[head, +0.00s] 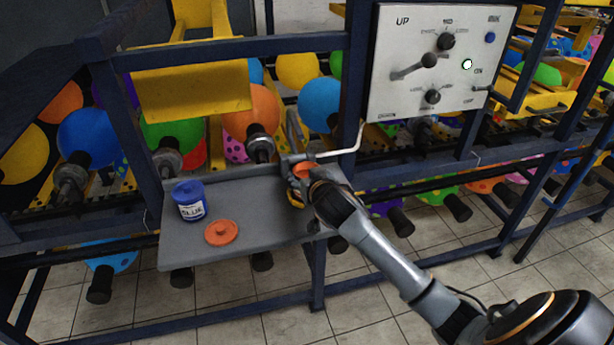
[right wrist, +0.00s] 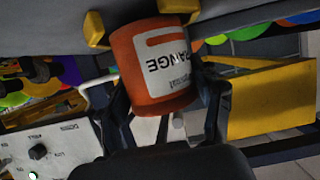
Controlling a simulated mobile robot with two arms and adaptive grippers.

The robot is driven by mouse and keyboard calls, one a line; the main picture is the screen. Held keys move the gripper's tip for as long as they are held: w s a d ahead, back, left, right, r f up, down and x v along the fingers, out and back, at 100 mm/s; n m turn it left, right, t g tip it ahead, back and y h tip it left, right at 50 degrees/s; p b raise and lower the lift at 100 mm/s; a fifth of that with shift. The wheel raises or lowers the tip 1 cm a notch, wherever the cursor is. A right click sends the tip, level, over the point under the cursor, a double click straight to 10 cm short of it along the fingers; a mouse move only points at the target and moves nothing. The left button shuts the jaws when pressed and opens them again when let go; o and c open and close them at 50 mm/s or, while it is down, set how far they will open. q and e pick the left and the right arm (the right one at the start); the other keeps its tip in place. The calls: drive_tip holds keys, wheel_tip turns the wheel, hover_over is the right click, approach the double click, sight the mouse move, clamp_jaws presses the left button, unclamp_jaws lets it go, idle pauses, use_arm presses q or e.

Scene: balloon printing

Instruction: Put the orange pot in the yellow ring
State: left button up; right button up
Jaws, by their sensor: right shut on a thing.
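The orange pot (head: 305,169) is at the right end of the grey shelf, largely hidden by my right gripper (head: 302,182) in the head view. In the right wrist view the orange pot (right wrist: 150,65) shows its white label upside down, between the two fingers of my right gripper (right wrist: 160,80), which is shut on it. Yellow ring parts (right wrist: 94,30) show on both sides of the pot's base. A bit of the yellow ring (head: 293,201) shows below the gripper in the head view. Whether the base is fully seated is hidden. My left gripper is not in view.
A blue pot (head: 190,201) and a flat orange lid (head: 221,232) sit on the left part of the grey shelf (head: 262,213). A control panel (head: 418,92) hangs at upper right. Dark blue frame bars (head: 225,51) and balloons stand behind the shelf.

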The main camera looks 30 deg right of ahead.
drive_tip(key=shift+f, duration=0.45)
drive_tip(key=shift+f, duration=0.1)
drive_tip(key=o, duration=1.3)
drive_tip(key=shift+o, duration=0.2)
drive_tip(key=shift+r, duration=0.2)
drive_tip(key=shift+s+a, duration=0.15)
drive_tip(key=shift+s, duration=0.15)
drive_tip(key=b+v, duration=0.1)
drive_tip(key=v, duration=1)
drive_tip(key=shift+s+b, duration=0.25)
drive_tip(key=shift+b, duration=0.1)
